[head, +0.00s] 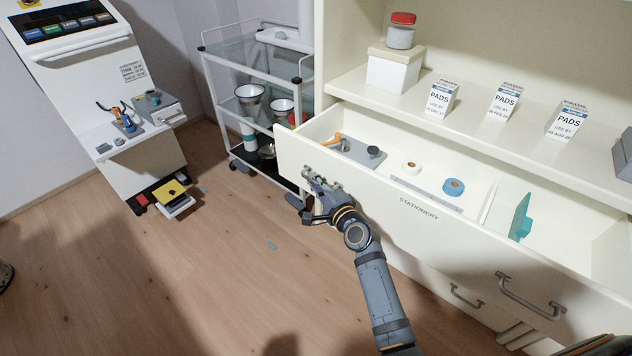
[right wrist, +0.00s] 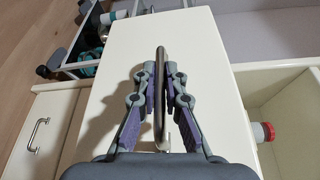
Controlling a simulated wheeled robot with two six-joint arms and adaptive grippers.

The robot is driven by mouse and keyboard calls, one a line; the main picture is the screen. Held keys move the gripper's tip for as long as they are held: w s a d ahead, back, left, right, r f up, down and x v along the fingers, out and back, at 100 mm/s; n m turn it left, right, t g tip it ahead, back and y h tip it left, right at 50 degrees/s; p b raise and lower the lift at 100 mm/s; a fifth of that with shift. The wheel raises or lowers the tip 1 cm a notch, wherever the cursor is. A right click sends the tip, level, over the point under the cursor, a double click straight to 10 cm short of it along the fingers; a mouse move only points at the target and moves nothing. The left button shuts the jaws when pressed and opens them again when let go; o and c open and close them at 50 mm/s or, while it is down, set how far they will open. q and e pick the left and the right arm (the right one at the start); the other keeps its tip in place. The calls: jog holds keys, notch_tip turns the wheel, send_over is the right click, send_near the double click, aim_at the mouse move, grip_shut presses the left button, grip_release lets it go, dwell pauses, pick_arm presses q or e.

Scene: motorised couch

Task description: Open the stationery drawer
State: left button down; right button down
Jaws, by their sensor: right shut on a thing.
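The cream stationery drawer (head: 418,213), labelled STATIONERY, stands pulled out from the cabinet, with its inside showing in the head view. Inside lie a grey tray with tools (head: 352,150), a white tape roll (head: 411,168), a blue tape roll (head: 453,187) and a teal item (head: 521,218). My right gripper (head: 318,188) is at the drawer's left handle. In the right wrist view its fingers (right wrist: 160,75) are shut around the metal handle bar (right wrist: 160,110). The drawer's right handle (head: 531,297) is free. My left gripper is not in view.
Boxes of pads (head: 504,101) and a red-lidded jar (head: 401,31) on a white box stand on the shelf above. A glass trolley (head: 262,90) with bowls stands left of the cabinet, near the drawer's end. Wooden floor (head: 150,270) in front is mostly clear.

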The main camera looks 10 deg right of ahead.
jog(key=c, duration=1.4)
grip_release()
jog(key=v, duration=1.2)
